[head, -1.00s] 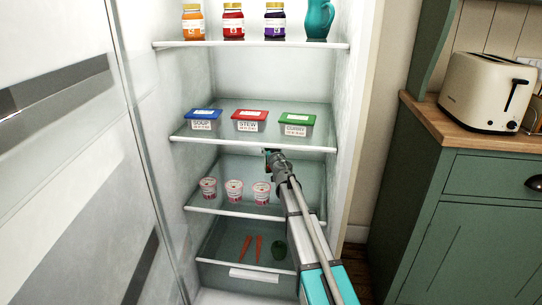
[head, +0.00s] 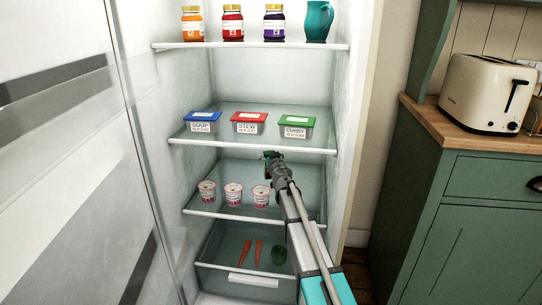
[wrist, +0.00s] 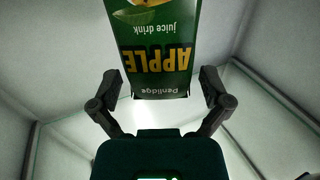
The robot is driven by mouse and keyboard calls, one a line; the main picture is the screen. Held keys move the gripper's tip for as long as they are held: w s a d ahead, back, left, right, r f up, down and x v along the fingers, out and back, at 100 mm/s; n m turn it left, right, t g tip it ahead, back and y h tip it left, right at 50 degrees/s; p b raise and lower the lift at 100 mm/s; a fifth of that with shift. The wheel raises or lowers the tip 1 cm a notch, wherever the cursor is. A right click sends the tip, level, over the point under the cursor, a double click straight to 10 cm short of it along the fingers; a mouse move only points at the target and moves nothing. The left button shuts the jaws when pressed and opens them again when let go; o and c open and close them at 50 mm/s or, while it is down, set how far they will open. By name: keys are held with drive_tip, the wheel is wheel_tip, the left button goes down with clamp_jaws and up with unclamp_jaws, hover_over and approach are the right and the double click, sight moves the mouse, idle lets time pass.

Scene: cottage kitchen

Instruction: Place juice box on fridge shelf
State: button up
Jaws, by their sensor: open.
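The green and yellow apple juice box (wrist: 158,55) is at the top middle of the wrist view, its lettering upside down. My gripper (wrist: 160,85) is open, with one finger on each side of the box's near end and a gap at each side. In the head view my gripper (head: 271,156) is inside the open fridge, just below the front edge of the shelf with lidded tubs (head: 255,145). It is above the yogurt shelf (head: 225,208). The juice box cannot be clearly made out in the head view. I cannot tell what the box rests on.
Three yogurt cups (head: 233,194) stand left of my arm. Blue, red and green lidded tubs (head: 249,123) stand above. Jars (head: 233,22) and a teal jug (head: 318,22) fill the top shelf. Carrots (head: 252,252) lie in the bottom drawer. The fridge wall (head: 345,130) is close on the right.

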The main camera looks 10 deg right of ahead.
drive_tip(key=shift+r, duration=0.1)
idle(0.3)
drive_tip(key=shift+s, duration=0.1)
drive_tip(key=s, duration=1.1)
drive_tip(key=shift+s+d, duration=0.4)
drive_tip(key=shift+d, duration=0.05)
